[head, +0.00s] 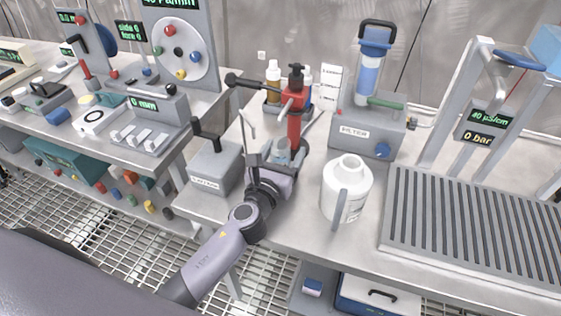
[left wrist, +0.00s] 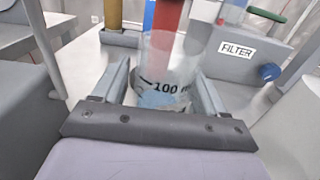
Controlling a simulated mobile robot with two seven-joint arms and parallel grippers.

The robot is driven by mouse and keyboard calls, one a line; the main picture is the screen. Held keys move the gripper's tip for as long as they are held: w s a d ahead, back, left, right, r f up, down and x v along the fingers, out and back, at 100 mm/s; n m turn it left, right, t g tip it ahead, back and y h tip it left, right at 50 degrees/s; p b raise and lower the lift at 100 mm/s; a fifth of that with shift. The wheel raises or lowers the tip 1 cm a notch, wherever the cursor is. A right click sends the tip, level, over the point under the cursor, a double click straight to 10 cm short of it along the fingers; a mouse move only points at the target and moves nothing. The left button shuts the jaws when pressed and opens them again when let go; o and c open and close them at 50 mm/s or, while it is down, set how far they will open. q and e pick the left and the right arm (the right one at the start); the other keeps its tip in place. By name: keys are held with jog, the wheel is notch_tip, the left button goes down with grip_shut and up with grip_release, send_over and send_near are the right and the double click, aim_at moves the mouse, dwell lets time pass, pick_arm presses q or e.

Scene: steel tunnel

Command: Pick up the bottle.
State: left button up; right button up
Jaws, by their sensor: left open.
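A clear vessel (head: 281,150) marked "100 m", with some bluish content low inside, stands on the steel table in front of a red column. In the left wrist view the vessel (left wrist: 165,75) is between the two fingers of my left gripper (left wrist: 160,85). My left gripper (head: 281,158) is open around it; I cannot tell whether a finger touches it. A white jug-like bottle (head: 346,188) with a handle stands upright to the right of the gripper. Small brown bottles (head: 273,77) stand in a holder behind. My right gripper is out of view.
A grey filter unit (head: 366,132) stands behind the white bottle, with a slatted drain rack (head: 470,225) to the right. A grey box with a lever (head: 213,165) is close left of my arm. The red column (head: 294,115) rises right behind the vessel. The front table strip is clear.

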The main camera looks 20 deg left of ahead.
aim_at(284, 140)
pick_arm(q)
jog(key=c, duration=1.2)
jog(key=shift+r, duration=0.15)
jog(key=shift+r+p, duration=0.6)
notch_tip(284, 140, up, 2)
jog(key=shift+r+p, duration=0.15)
jog(key=shift+p, duration=0.65)
jog(key=s, duration=0.5)
jog(key=s+b, duration=0.1)
jog(key=s, duration=0.5)
jog(key=s+b, duration=0.1)
jog(key=s, duration=0.4)
jog(key=shift+s+a+f, duration=0.25)
jog(key=shift+s, duration=0.1)
jog(key=shift+s+r, duration=0.1)
jog(key=shift+s, duration=0.6)
jog(key=shift+a, duration=0.1)
